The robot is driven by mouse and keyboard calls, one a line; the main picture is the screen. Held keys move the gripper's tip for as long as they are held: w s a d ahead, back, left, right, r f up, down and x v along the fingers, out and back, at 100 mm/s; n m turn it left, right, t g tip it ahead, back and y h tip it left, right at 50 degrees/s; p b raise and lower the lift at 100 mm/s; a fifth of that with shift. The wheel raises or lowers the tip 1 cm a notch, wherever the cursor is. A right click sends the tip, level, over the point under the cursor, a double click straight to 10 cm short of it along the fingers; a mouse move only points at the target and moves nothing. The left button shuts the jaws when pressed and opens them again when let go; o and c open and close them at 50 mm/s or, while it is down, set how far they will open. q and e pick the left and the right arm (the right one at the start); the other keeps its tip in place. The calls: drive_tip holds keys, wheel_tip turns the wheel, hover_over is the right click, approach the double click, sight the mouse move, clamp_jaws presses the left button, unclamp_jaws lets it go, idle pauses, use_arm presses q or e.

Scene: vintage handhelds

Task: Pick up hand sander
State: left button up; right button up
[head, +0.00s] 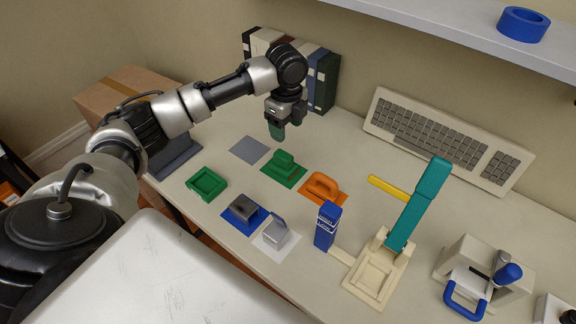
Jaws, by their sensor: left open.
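Several small hand tools sit on coloured mats on the table; which is the hand sander is not certain. A green block with a raised handle (285,162) sits on a green mat, and a similar orange block (323,185) sits on an orange mat. A dark grey block (242,207) is on a blue mat, and a light grey one (276,232) is on a white mat. My left gripper (277,131) points down above and behind the green block, apart from it, with dark green fingertips. It is open; the gap between its fingers is hard to see. My right gripper is out of view.
An empty grey mat (249,150) and a green tray (206,184) lie left of the tools. A blue box (327,225) and a cream press with teal lever (419,204) stand to the right. Behind are binders (324,82) and a keyboard (447,139). A shelf overhangs the upper right.

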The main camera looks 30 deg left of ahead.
use_arm(q)
hover_over(283, 154)
drive_tip(key=f, duration=0.4)
drive_tip(key=shift+w+d+f, duration=0.25)
drive_tip(key=shift+w+f, duration=0.05)
drive_tip(key=shift+f, duration=0.05)
drive_tip(key=f, duration=0.1)
drive_tip(key=f+p, duration=0.1)
drive_tip(key=f, duration=0.3)
drive_tip(key=shift+s+a, duration=0.2)
drive_tip(key=shift+s, duration=0.15)
drive_tip(key=shift+w+f, duration=0.1)
drive_tip(key=shift+f, duration=0.35)
drive_tip(key=c, duration=1)
drive_tip(key=shift+c, duration=0.2)
drive_tip(key=shift+r, duration=0.1)
